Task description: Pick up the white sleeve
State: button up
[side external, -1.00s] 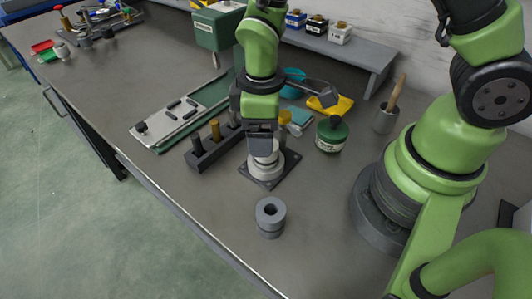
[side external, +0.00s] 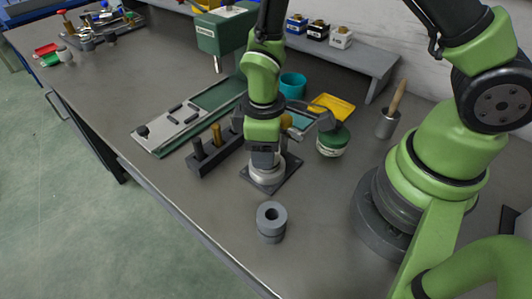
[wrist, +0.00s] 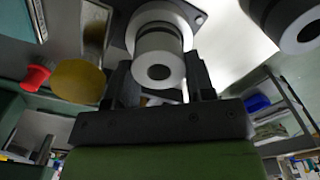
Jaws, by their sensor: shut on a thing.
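The white sleeve (side external: 267,174) stands upright on a dark square base plate (side external: 288,171) in the side view. My gripper (side external: 264,158) points down over the sleeve, and its fingers are shut on the sleeve's upper part. In the wrist view the white sleeve (wrist: 160,42) shows its round end with a dark hole, between the two fingers of my gripper (wrist: 158,82). A wider pale collar lies behind that end. The side view does not show any gap between the sleeve and the plate.
A grey ring-shaped part (side external: 271,222) stands in front on the bench. A dark peg block (side external: 215,153) is close on the left, and a green-lidded jar (side external: 333,139) is on the right. A cup with a wooden handle (side external: 387,124) stands farther right. The front bench is mostly clear.

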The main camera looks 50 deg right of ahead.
jog(key=shift+r, duration=0.1)
notch_tip(320, 180, up, 17)
jog(key=d+f+m, duration=0.4)
jog(key=d, duration=0.9)
jog(key=d+f+m, duration=0.3)
jog(key=d+m, duration=0.2)
jog(key=d, duration=0.8)
jog(key=f, duration=0.7)
jog(key=d+f, duration=0.1)
jog(key=f, duration=0.2)
jog(key=shift+f, duration=0.35)
